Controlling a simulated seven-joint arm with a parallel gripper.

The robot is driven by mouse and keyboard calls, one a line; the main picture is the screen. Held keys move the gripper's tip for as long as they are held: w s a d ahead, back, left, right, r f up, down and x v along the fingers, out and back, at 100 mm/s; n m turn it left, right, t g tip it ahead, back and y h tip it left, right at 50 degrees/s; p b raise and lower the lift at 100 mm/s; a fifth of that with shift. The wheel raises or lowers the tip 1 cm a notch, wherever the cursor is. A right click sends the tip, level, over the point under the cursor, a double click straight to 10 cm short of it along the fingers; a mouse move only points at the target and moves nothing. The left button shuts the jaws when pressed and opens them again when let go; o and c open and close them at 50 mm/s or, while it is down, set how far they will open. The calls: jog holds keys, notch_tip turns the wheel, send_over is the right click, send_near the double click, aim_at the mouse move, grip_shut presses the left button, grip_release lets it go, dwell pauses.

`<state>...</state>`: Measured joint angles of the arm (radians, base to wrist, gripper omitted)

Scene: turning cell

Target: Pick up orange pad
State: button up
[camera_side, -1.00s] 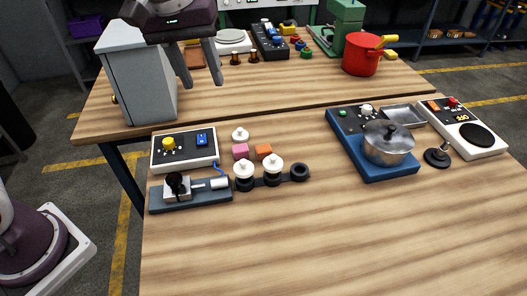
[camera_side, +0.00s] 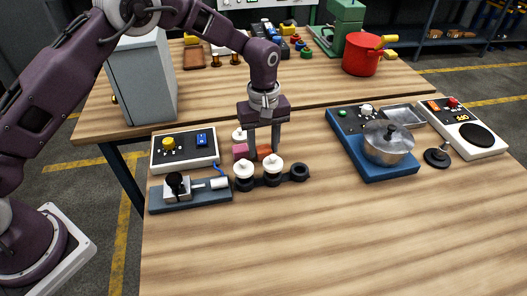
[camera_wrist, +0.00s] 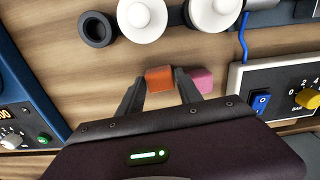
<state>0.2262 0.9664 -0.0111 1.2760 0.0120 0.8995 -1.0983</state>
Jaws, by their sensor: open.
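The orange pad (camera_wrist: 159,79) is a small block on the wooden table, and in the side view (camera_side: 264,151) it is partly hidden by my gripper. My gripper (camera_side: 263,150) points down over it with its fingers apart. In the wrist view the orange pad lies between the tips of my gripper (camera_wrist: 160,84), and I cannot tell whether they touch it. A pink pad (camera_wrist: 201,80) lies close beside the orange one, right by one finger; it also shows in the side view (camera_side: 240,151).
White knobs (camera_side: 273,164) on black ring holders stand just in front of the pads, with an empty ring (camera_side: 299,173) at the right. A control box (camera_side: 184,150) is to the left. A blue stove unit with a pot (camera_side: 388,144) is to the right.

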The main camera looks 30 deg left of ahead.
aim_at(264, 148)
grip_shut()
jog(key=shift+r, duration=0.15)
notch_tip(264, 148, up, 10)
